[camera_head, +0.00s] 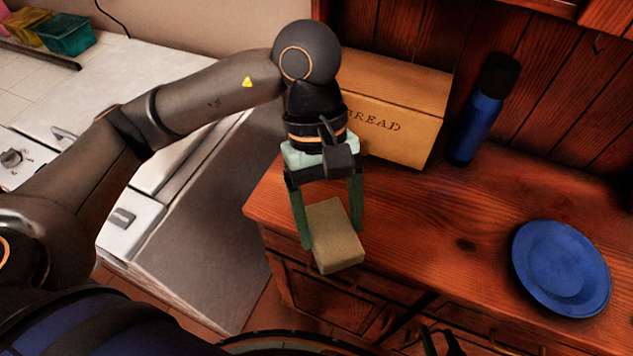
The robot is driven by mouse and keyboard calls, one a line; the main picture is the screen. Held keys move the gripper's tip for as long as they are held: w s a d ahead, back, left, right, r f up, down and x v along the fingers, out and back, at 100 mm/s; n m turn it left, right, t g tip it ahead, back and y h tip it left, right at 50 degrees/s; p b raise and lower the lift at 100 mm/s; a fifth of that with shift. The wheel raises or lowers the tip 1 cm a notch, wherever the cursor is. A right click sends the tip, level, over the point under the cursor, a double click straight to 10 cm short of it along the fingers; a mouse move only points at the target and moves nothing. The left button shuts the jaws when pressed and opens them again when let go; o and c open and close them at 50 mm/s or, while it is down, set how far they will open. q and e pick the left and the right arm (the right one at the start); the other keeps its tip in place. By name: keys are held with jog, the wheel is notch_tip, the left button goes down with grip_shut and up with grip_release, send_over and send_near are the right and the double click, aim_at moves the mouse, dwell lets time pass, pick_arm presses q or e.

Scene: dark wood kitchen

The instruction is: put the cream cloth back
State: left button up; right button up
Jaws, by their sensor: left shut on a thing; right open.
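The cream cloth (335,240) looks like a thick folded block. My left gripper (331,228) is shut on it, with one green finger along each side, and holds it near the left front corner of the wooden counter (430,240). I cannot tell how high above the counter the cloth is. My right gripper (440,340) shows only in part at the bottom edge, in front of the counter's drawers. It is open and apart from the cloth.
A bread box (400,125) stands at the back of the counter behind my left gripper. A blue bottle (478,120) stands beside it, and a blue plate (561,268) lies at the right. The counter's middle is clear. A white stove (80,90) is at the left.

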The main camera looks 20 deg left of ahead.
pick_arm(q)
jog(key=shift+w+a, duration=0.15)
jog(key=shift+w, duration=0.05)
jog(key=w+a+f, duration=0.1)
jog(key=w+f, duration=0.1)
jog(key=w, duration=0.1)
jog(key=w+a+f+p, duration=0.1)
jog(key=w+f, duration=0.2)
jog(key=w, duration=0.1)
jog(key=w+a+f+p, duration=0.1)
jog(key=w+f, duration=0.2)
jog(key=w, duration=0.1)
jog(key=shift+w+a+f, duration=0.1)
jog(key=shift+w+a, duration=0.15)
jog(key=shift+a, duration=0.1)
jog(key=shift+w+a+f, duration=0.15)
jog(key=shift+w+f, duration=0.35)
jog(key=shift+f, duration=0.15)
notch_tip(320, 180, down, 3)
jog(key=shift+w+p, duration=0.1)
jog(key=shift+p, duration=0.55)
jog(key=shift+f+b, duration=0.35)
jog(key=shift+b, duration=0.05)
jog(key=o, duration=1.2)
jog(key=shift+r, duration=0.1)
jog(key=shift+r, duration=0.1)
